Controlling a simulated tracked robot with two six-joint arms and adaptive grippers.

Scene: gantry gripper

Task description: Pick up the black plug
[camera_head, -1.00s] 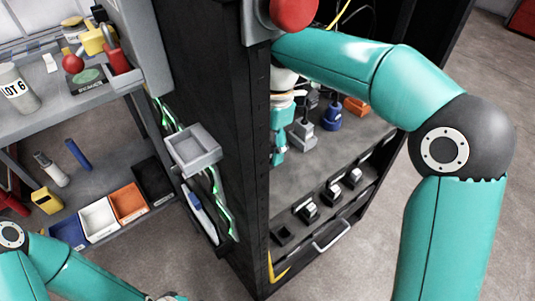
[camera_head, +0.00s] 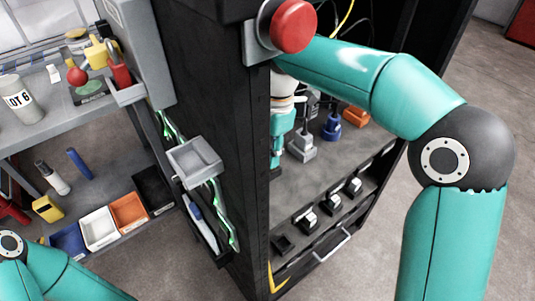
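I cannot tell for sure which item is the black plug. Several small black pieces, one of them a black block (camera_head: 307,219), sit in a row along the front of the cabinet shelf (camera_head: 350,160). A grey-based piece with a dark upper part (camera_head: 302,147) stands farther back, beside a blue piece (camera_head: 331,127) and an orange piece (camera_head: 356,116). My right arm reaches over the shelf from the right. Its wrist points down just inside the cabinet's left post, and its fingers are mostly hidden there. My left arm shows at the bottom left; its gripper is out of frame.
The black cabinet post (camera_head: 225,120) stands close to my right wrist. A red button (camera_head: 293,25) and an empty grey tray (camera_head: 195,162) are fixed on it. At left, a shelf unit holds a white bin (camera_head: 99,227), an orange bin (camera_head: 129,212) and tools.

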